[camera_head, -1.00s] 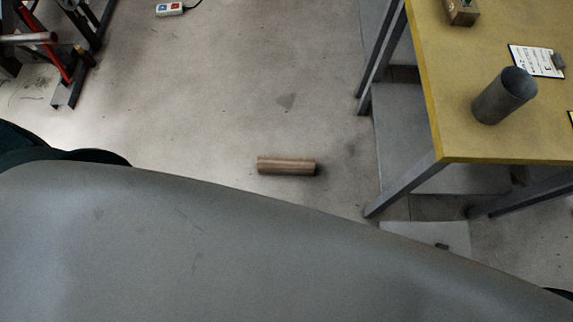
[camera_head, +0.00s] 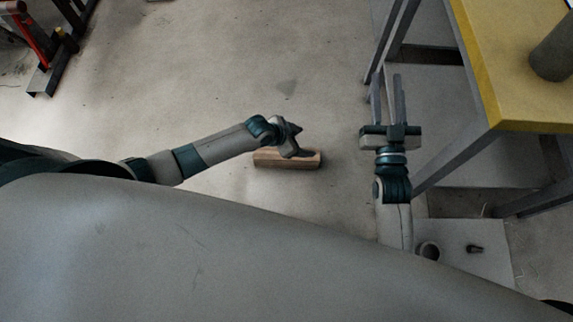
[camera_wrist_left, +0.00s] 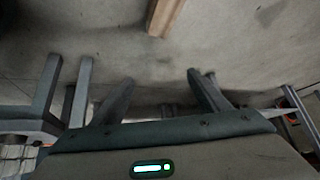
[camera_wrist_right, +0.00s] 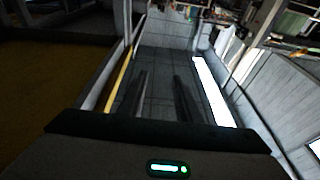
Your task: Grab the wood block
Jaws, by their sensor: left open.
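The wood block (camera_head: 287,164) lies on the floor in the middle of the head view. My left gripper (camera_head: 298,140) is over its upper right part in the head view and hides some of it. In the left wrist view the open fingers (camera_wrist_left: 160,88) have nothing between them. The wood block (camera_wrist_left: 166,16) shows there at the top edge, apart from the fingers. My right gripper (camera_head: 387,88) is open and empty, right of the block and beside the table legs. Its parted fingers also show in the right wrist view (camera_wrist_right: 161,88).
A yellow-topped table (camera_head: 489,75) with grey legs stands at the right, bearing a grey cylinder (camera_head: 553,55). A dark metal frame (camera_head: 50,62) stands at upper left. The floor left of the block is clear.

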